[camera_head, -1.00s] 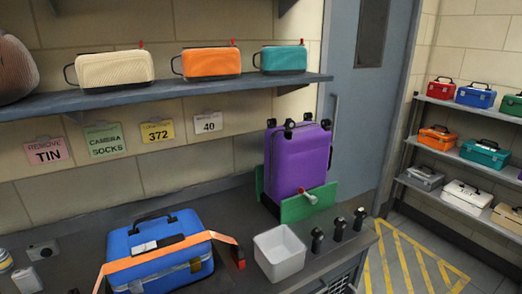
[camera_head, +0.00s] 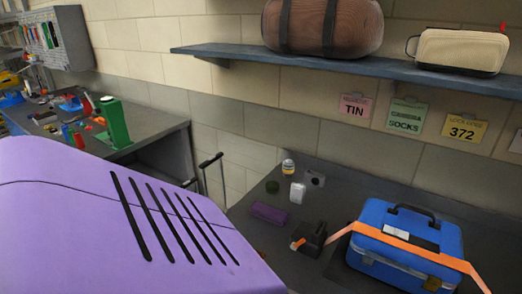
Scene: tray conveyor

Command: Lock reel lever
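A small black reel-like device (camera_head: 314,238) with an orange part at its left stands on the dark bench, left of the blue case. I take it for the reel; its lever's position is too small to tell. An orange strap (camera_head: 395,249) runs from close beside the device across the front of the blue case (camera_head: 408,226). The case is upright and closed, with a black handle and a white label on top. Neither of my grippers shows in the view.
A purple roll (camera_head: 269,213), a white box (camera_head: 298,192), a small jar (camera_head: 288,167) and a grey device (camera_head: 315,179) lie left of the case. A shelf (camera_head: 400,73) hangs above. Another bench (camera_head: 155,130) stands at the far left. A near purple surface blocks the lower left.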

